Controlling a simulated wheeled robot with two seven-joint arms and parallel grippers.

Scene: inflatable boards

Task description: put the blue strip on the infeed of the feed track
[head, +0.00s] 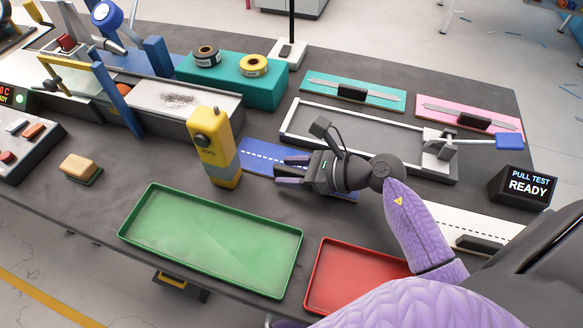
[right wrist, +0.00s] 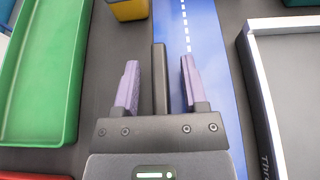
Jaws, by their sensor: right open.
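The blue strip (head: 258,153), with a white dashed line along it, lies on the dark table right of the yellow post. My right gripper (head: 283,170) is over the strip and hides part of it. In the right wrist view the blue strip (right wrist: 205,50) runs away under the open fingers (right wrist: 158,85). A dark upright bar (right wrist: 160,75) stands between the fingers, with a gap on each side. A long grey machine with a pale bed (head: 165,98) stands at the left; I cannot tell for sure that it is the feed track. My left gripper is not in view.
A yellow post (head: 212,145) stands close to the strip's left end. A green tray (head: 285,262) and a red tray (head: 318,280) are at the front. A metal frame (head: 375,152) with a clamp lies behind my gripper. A teal block (head: 265,92) holds tape rolls.

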